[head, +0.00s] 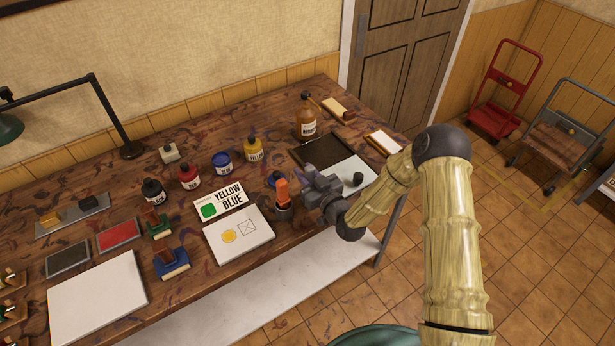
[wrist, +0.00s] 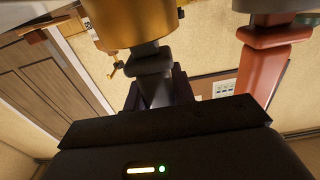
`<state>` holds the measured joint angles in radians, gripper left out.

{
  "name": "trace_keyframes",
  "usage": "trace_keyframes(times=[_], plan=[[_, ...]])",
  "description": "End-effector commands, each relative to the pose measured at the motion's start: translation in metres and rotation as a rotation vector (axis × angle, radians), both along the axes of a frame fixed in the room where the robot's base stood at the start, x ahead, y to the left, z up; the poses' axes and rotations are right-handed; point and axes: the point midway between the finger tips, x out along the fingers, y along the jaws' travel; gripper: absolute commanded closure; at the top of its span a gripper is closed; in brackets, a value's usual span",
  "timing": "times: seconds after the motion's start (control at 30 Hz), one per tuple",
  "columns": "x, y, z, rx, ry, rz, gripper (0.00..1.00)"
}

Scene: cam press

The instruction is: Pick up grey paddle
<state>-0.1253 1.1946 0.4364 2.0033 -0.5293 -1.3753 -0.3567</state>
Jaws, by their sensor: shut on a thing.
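My gripper (head: 318,190) is near the front edge of the workbench, beside an upright orange handle (head: 282,190) over a small dark pot (head: 283,214). In the wrist view my gripper (wrist: 150,78) is shut on a grey piece (wrist: 149,60), which I take to be the grey paddle. The fingers and the grey piece merge in the head view, so its full shape is hidden. The orange handle also shows at the right of the wrist view (wrist: 264,80), apart from my fingers. I cannot tell whether the grey piece is clear of its support.
A white block (head: 238,238) and a YELLOW BLUE card (head: 222,200) lie left of the pot. Ink bottles, including a yellow one (head: 253,149), stand behind. A brown bottle (head: 306,118) and dark plate (head: 322,150) are at the back right.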

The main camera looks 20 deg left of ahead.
Motion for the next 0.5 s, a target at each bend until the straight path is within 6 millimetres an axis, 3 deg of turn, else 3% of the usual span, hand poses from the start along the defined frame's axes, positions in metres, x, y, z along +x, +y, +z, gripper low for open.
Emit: trace_keyframes(times=[0.17,0.5], plan=[[0.001,0.0,0.015,0.001,-0.003,-0.001,0.98],[0.0,0.0,0.069,0.002,-0.006,0.0,0.98]])
